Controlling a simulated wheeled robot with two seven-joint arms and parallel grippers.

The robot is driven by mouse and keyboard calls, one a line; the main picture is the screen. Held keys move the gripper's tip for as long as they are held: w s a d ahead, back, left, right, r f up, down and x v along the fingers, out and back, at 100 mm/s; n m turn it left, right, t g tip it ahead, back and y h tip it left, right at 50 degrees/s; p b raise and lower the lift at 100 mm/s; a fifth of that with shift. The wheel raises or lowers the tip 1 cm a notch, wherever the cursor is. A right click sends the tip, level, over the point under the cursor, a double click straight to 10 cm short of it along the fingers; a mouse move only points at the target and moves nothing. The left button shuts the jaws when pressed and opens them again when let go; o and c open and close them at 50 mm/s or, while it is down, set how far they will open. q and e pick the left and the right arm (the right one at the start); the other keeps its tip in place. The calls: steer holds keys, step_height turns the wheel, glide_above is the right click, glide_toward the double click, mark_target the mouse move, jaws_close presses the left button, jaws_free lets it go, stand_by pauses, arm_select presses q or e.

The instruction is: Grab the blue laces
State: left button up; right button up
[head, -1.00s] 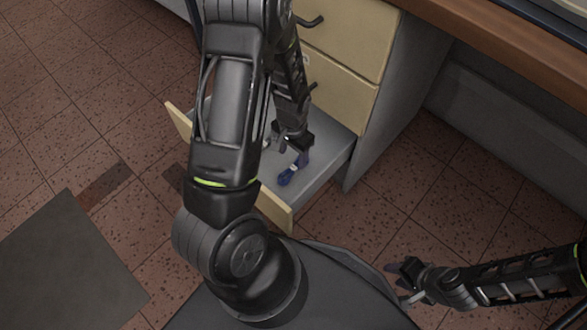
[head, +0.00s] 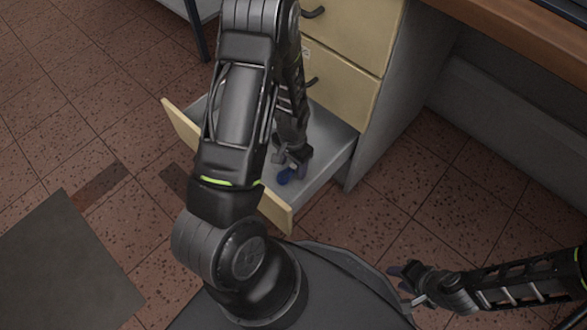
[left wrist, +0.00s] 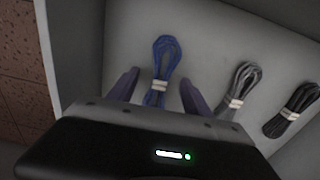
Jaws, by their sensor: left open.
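The blue laces (left wrist: 165,58) are a bundle tied with a white band, lying on the floor of an open drawer (head: 328,158). In the left wrist view they lie between and just beyond the two fingers of my left gripper (left wrist: 158,92), which is open and empty. In the head view my left gripper (head: 292,163) is down in the drawer, and a part of the blue laces (head: 285,176) shows beside its fingers. My right gripper (head: 405,284) is at the lower right, away from the drawer; its finger gap is too small to judge.
Grey laces (left wrist: 239,85) and black laces (left wrist: 293,110) lie to the right of the blue ones. The drawer's side wall (left wrist: 75,50) is close on the left. Closed drawers (head: 345,80) stand above the open one, under a wooden desktop (head: 500,47).

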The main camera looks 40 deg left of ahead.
arm_select(q)
steer(key=shift+c, duration=0.2)
stand_by(0.4)
jaws_close()
stand_by(0.4)
